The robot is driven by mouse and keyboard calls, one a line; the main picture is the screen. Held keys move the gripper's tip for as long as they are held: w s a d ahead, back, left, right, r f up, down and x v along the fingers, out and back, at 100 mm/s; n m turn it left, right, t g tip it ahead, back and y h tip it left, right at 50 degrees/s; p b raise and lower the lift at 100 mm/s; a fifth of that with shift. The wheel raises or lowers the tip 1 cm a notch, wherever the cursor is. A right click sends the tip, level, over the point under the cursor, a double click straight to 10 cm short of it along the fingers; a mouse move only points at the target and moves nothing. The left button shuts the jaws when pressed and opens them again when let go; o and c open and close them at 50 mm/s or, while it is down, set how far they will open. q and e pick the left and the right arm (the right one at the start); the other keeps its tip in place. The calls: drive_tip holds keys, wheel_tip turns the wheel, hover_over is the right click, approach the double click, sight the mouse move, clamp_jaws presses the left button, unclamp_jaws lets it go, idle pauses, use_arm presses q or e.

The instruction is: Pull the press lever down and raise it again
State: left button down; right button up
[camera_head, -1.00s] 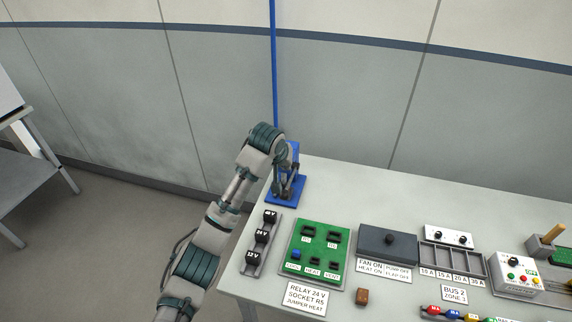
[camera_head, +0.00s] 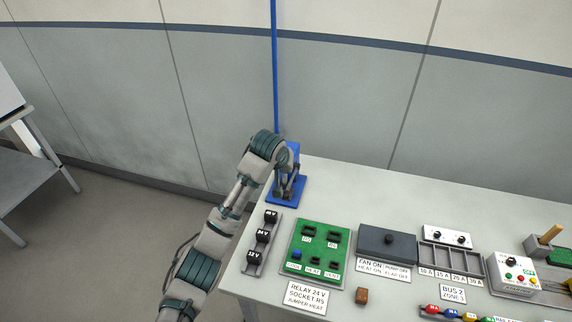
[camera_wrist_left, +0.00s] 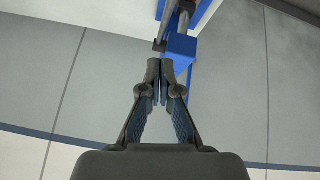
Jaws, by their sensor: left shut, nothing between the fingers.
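The blue press (camera_head: 291,153) stands at the back left corner of the table, its base plate partly behind my left gripper. In the left wrist view its blue block (camera_wrist_left: 181,46) and a grey bar (camera_wrist_left: 169,24) show just beyond the fingertips. My left gripper (camera_head: 288,192) is in front of the press, pointing down. The left wrist view shows its fingers (camera_wrist_left: 165,82) shut and empty, close to the blue block; contact cannot be told. The lever is not clearly distinguishable, as my wrist hides much of the press. My right gripper is out of view.
A tall blue pole (camera_head: 274,70) rises behind the press against the wall. A black terminal strip (camera_head: 262,243) and a green relay board (camera_head: 317,252) lie in front of the press. The table (camera_head: 345,190) is clear to its right.

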use_arm(q)
drive_tip(key=shift+s, duration=0.2)
drive_tip(key=shift+w+a, duration=0.1)
drive_tip(key=shift+a, duration=0.05)
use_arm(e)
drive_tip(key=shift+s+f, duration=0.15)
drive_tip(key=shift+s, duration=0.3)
use_arm(q)
drive_tip(key=shift+f, duration=0.1)
